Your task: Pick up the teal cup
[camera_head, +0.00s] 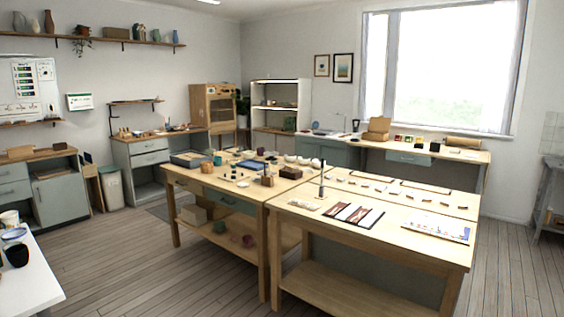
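A small teal, cup-like item (217,160) stands on the far left part of the wooden worktable (262,192), behind several small dark items. It is too small here to make out a handle or its rim. A dark green rounded item (219,227) and a dull red one (247,241) sit on the lower shelf of that table. Neither of my grippers shows in the head view.
A second wooden table (420,250) with strips and sheets adjoins the worktable on the right. A white table (30,285) with cups is at the lower left. A grey bin (111,188) stands by the left cabinets. The floor (150,255) between them is clear.

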